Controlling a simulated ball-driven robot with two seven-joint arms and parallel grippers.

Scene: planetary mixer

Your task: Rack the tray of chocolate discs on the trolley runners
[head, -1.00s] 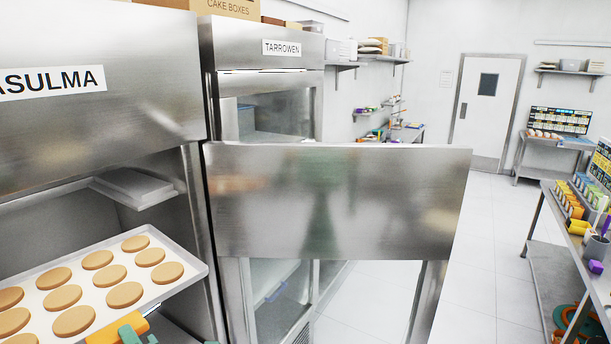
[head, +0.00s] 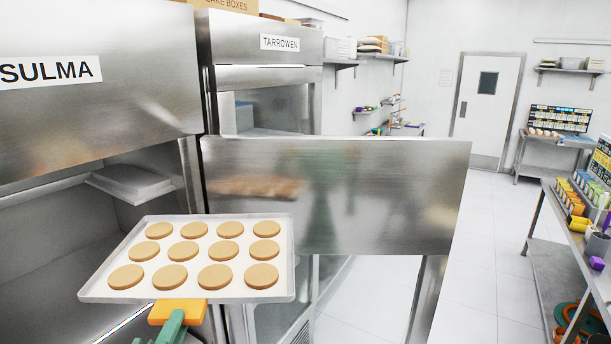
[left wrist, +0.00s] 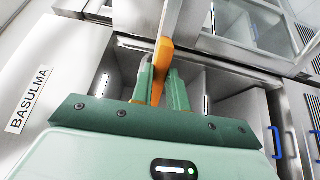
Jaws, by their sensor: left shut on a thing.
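A pale tray (head: 90,292) with several round tan discs (head: 170,275) in rows is held nearly level, in front of the cabinet's open door. An orange grip (head: 178,311) is at its near edge. My left gripper (head: 172,328) is shut on this grip; the left wrist view shows the orange piece (left wrist: 160,62) between the two green fingers (left wrist: 160,85), with the tray seen nearly edge-on above. The discs are tan, not dark brown. I cannot make out the trolley runners. My right gripper is not in view.
The steel cabinet labelled SULMA (head: 90,110) stands open at left, with a shelf tray (head: 130,182) inside. Its open door (head: 370,195) spans the middle. The TARROWEN cabinet (head: 265,75) is behind. A workbench (head: 560,250) stands right; the floor (head: 480,270) between is clear.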

